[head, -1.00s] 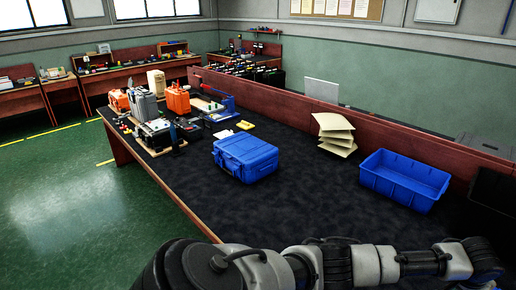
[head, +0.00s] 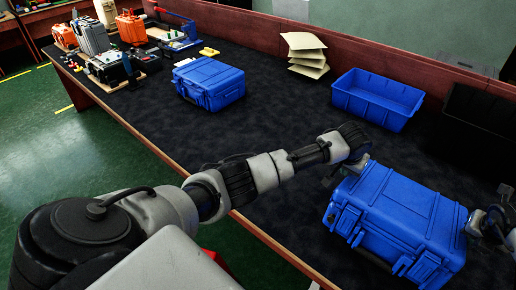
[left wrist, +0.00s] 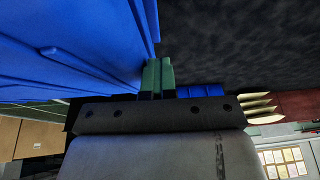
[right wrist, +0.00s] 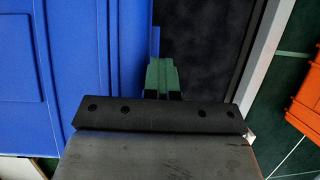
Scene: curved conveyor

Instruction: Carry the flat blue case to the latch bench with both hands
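A blue case (head: 400,215) with latches on its near side is close to me at the lower right of the head view, lid up. My left gripper (head: 352,168) is at its left end and my right gripper (head: 474,226) at its right end. In the left wrist view the green fingers (left wrist: 156,76) are close together on a thin blue part at the case's (left wrist: 70,45) edge. In the right wrist view the fingers (right wrist: 161,76) likewise meet a blue strip beside the case (right wrist: 75,70). Whether the case touches the tabletop is unclear.
A second blue case (head: 209,83) sits farther back on the dark bench (head: 270,120). Behind are stacked cream sheets (head: 306,55), an open blue bin (head: 377,99) and a black bin (head: 478,120). Orange and grey cases crowd the far left end. The bench middle is clear.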

